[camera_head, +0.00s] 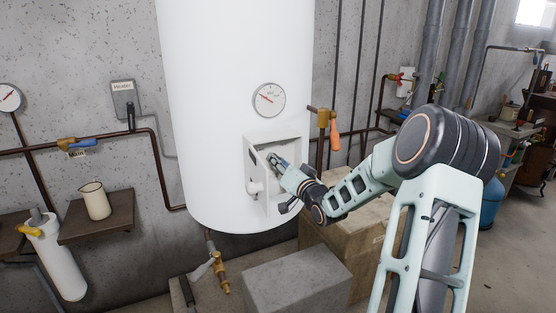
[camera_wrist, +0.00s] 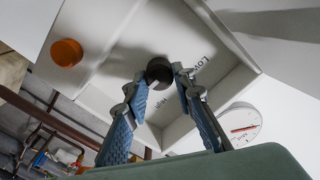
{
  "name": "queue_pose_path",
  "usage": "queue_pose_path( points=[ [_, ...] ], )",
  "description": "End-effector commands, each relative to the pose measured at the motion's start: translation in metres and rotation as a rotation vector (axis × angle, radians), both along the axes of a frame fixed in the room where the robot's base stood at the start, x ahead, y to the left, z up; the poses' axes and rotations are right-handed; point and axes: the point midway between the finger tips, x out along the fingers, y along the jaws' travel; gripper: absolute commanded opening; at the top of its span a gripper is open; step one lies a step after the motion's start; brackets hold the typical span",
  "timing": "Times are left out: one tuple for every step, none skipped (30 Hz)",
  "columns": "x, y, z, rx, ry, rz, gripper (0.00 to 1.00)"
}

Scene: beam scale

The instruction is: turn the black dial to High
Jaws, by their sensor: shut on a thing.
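The black dial (camera_wrist: 158,71) sits on the back panel of a white recessed box in the wrist view. My gripper (camera_wrist: 161,75) has one fingertip on each side of the dial and is shut on it. The word "Low" (camera_wrist: 203,61) shows to the right of the dial, and "High" (camera_wrist: 161,108) shows below it, between the fingers. I cannot make out a pointer mark on the dial. In the head view my gripper (camera_head: 279,164) reaches into the white box (camera_head: 295,139) on the tank, and the dial is hidden there.
An orange round button (camera_wrist: 66,52) is on the box beside the recess. The white tank (camera_head: 215,120) carries a round gauge (camera_head: 269,100) above the box. An orange-handled valve (camera_head: 334,131) on a pipe stands right of the box. Concrete blocks (camera_head: 300,280) stand below.

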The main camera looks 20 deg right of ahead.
Motion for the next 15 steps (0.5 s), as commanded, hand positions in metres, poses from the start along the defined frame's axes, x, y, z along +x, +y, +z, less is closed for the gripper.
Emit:
queue_pose_path(
  points=[
    [-0.0003, -0.0004, 0.0013, 0.047, 0.003, 0.000, 0.00],
    [-0.0004, -0.0006, 0.0013, 0.075, 0.004, 0.000, 0.00],
    [-0.0004, -0.0009, 0.0012, 0.113, 0.006, -0.001, 0.00],
    [-0.0005, -0.0011, 0.0009, 0.141, 0.007, -0.001, 0.00],
    [-0.0005, -0.0013, 0.0007, 0.171, 0.008, -0.001, 0.00],
    [-0.0005, -0.0014, 0.0005, 0.209, 0.009, -0.001, 0.00],
    [-0.0005, -0.0013, 0.0006, 0.237, 0.010, -0.001, 0.00],
    [-0.0004, -0.0013, 0.0006, 0.265, 0.011, -0.001, 0.00],
    [-0.0003, -0.0010, 0.0006, 0.302, 0.012, -0.001, 0.00],
    [-0.0003, -0.0011, 0.0004, 0.329, 0.013, -0.001, 0.00],
    [-0.0004, -0.0012, 0.0002, 0.357, 0.014, -0.001, 0.00],
    [-0.0004, -0.0016, -0.0001, 0.391, 0.015, -0.001, 0.00],
    [-0.0004, -0.0018, -0.0001, 0.416, 0.016, -0.001, 0.00],
    [-0.0005, -0.0020, -0.0001, 0.441, 0.017, -0.001, 0.00],
    [-0.0004, -0.0019, -0.0003, 0.472, 0.018, -0.001, 0.00]
  ],
)
